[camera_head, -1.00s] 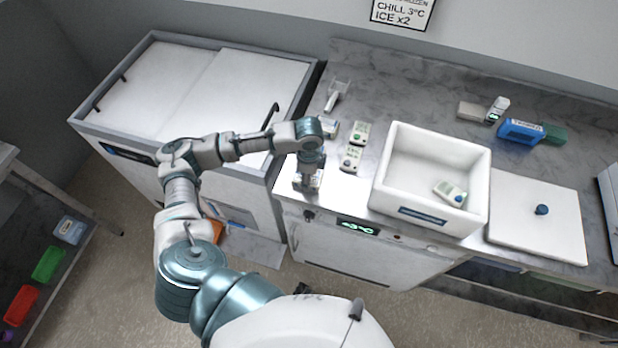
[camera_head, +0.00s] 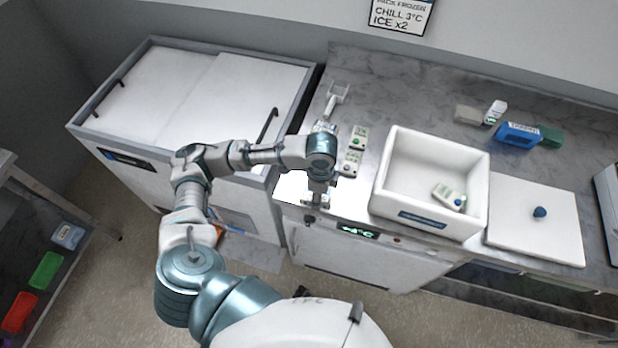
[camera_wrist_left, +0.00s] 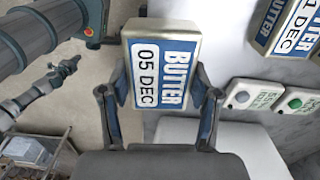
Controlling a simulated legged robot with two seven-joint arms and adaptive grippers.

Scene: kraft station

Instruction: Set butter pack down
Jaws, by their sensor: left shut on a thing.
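My left gripper (camera_wrist_left: 158,105) is shut on a butter pack (camera_wrist_left: 163,62), a white and blue block whose label reads BUTTER 05 DEC. In the head view the left gripper (camera_head: 317,200) is at the counter's front edge, left of the white tub, with the arm over it hiding most of the held pack. I cannot tell whether the pack touches the counter. A second butter pack (camera_wrist_left: 288,24) lies beyond, at the upper right of the wrist view; in the head view it is partly hidden behind the arm. My right gripper is not in view.
Two small packs, one with a green dot (camera_head: 359,138) and one with a grey dot (camera_head: 350,163), lie right of the gripper. The open white tub (camera_head: 388,165) holds one pack (camera_head: 449,196). Its lid (camera_head: 540,235) lies to the right. A scoop (camera_head: 336,98) lies behind.

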